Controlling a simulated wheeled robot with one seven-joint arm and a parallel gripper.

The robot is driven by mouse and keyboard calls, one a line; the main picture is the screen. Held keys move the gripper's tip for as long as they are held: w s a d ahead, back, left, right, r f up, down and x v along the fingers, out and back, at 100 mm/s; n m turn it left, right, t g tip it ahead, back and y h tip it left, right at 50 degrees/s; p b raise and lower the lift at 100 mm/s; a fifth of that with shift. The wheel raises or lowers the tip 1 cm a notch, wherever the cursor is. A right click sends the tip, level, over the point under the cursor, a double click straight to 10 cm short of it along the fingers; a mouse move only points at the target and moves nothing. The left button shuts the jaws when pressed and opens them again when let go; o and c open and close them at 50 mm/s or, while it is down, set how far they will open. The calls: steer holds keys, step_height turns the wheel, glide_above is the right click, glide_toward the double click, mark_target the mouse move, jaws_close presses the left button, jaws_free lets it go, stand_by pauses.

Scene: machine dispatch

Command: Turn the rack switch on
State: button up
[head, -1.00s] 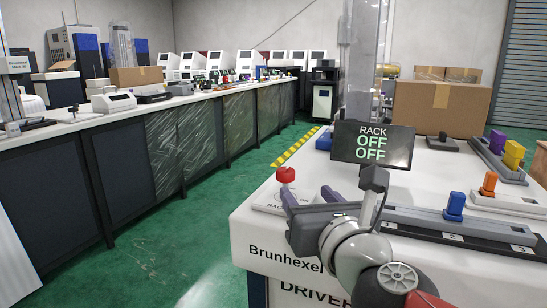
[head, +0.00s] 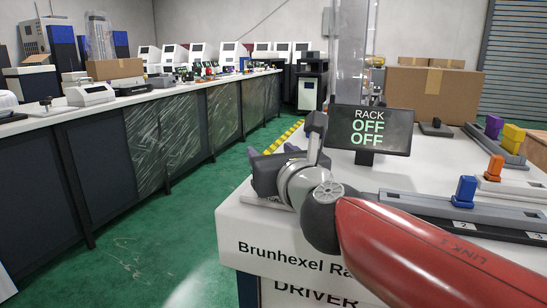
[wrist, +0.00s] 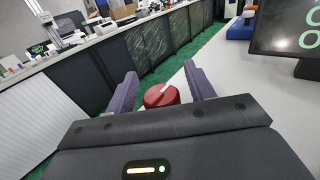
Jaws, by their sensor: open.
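The red rack switch knob (wrist: 161,96) shows in the wrist view between the two purple fingers of my gripper (wrist: 160,74), with space on both sides. I cannot tell whether the fingers are level with it. In the head view my gripper (head: 263,168) is over the left corner of the white machine top and hides the knob. My gripper is open and holds nothing. The black display (head: 370,129) reads "RACK OFF OFF" in the head view; its edge also shows at the right of the wrist view (wrist: 288,28).
A slider rail with a blue block (head: 466,191) and an orange block (head: 494,167) lie on the white top to the right. A cardboard box (head: 432,96) stands behind. A long bench (head: 90,150) runs along the left, with green floor between.

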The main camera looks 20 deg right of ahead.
steer(key=c, duration=1)
